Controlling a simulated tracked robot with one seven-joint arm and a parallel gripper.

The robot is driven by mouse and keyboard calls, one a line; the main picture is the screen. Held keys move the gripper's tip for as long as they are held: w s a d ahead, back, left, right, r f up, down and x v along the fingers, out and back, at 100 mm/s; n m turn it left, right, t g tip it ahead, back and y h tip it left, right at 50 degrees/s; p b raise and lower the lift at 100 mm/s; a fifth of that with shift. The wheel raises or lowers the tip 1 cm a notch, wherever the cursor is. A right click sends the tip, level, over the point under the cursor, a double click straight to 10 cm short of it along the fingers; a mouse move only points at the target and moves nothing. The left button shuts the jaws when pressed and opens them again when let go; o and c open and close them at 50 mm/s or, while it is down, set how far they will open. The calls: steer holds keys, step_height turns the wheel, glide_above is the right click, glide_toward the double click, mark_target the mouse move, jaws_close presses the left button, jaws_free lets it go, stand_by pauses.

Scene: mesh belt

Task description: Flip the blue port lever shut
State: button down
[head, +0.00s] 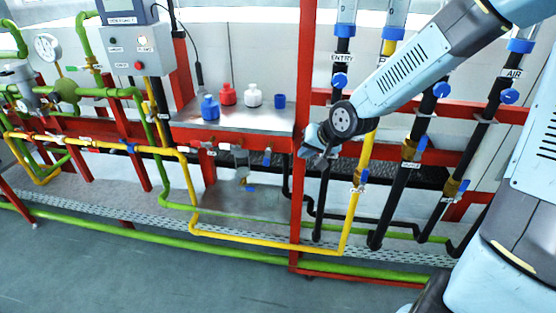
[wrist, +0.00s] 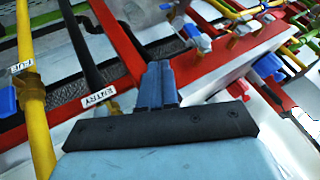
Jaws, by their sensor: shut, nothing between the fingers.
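Several blue levers show, and I cannot tell for certain which is the port lever. One blue lever (head: 267,158) hangs under the right part of the red shelf front; another blue lever (head: 250,188) is on the tap below the shelf. In the wrist view a blue lever (wrist: 191,31) sits on a metal valve at the red rail, beyond my fingertips. My gripper (wrist: 158,68) is shut and empty, with blue-grey fingers together. In the head view my gripper (head: 318,152) is right of the shelf, beside the red post, apart from these levers. Its fingertips are hard to make out there.
A red post (head: 297,210) stands left of my gripper. Black pipes (head: 393,205) and a yellow pipe (head: 362,155) stand to the right.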

mark_target(267, 157)
steer(key=w+a+f, duration=0.4)
steer(key=a+f, duration=0.2)
steer(key=a, duration=0.2)
steer(key=shift+w+a+f, duration=0.15)
steer(key=shift+w+f, duration=0.15)
steer(key=shift+f, duration=0.05)
stand_by(1.0)
